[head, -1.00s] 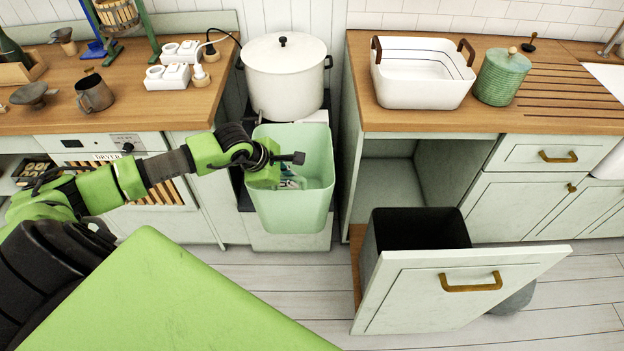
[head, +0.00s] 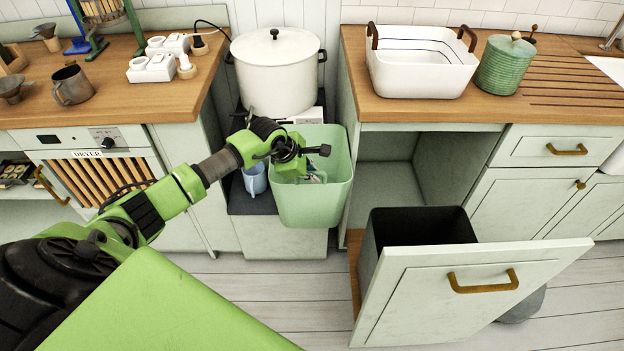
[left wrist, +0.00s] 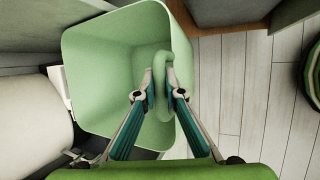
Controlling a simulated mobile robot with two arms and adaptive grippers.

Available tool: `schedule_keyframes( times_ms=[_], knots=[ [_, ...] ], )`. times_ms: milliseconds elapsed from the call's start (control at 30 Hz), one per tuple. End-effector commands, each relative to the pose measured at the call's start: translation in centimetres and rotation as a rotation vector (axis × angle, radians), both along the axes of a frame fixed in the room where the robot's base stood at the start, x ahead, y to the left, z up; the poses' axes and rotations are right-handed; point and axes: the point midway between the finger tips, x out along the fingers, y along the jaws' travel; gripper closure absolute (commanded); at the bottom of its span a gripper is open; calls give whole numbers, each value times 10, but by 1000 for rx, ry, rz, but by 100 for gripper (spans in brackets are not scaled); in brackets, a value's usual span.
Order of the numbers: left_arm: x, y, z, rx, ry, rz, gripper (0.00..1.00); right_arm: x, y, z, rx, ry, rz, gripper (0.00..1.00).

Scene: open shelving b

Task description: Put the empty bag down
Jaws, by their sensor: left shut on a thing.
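The bag is a pale green, open-topped, stiff-looking container (head: 312,205), roughly upright in the middle of the head view. In the left wrist view the bag (left wrist: 100,75) fills the upper middle, and its inside looks empty. My left gripper (left wrist: 160,78) is shut on its curved green handle (left wrist: 163,62), with one finger on each side. In the head view the left gripper (head: 300,168) reaches down at the bag's mouth, its fingertips partly hidden. I cannot tell whether the bag's base touches anything. My right gripper is not in view.
A low stand with a dark top (head: 248,204) is behind the bag, with a blue mug (head: 255,179) and a white pot (head: 275,75). To the right, a pulled-out drawer front (head: 470,290) holds a black bin (head: 420,226). Wooden counters flank the gap.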

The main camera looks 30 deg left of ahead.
Motion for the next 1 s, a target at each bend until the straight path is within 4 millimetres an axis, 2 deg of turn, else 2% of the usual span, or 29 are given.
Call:
schedule_keyframes(
  times_ms=[33,267,300,367,767,1000],
  knots=[
    [0,1,-6,-1,-1,2,100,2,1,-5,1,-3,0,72],
    [0,1,-5,1,0,2,100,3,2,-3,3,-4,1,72],
    [0,1,-6,0,1,2,88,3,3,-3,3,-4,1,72],
    [0,1,-5,0,1,2,74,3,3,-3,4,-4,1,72],
    [-1,1,-2,1,0,2,74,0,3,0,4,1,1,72],
    [-15,6,27,3,1,1,74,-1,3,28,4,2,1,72]
  ],
)
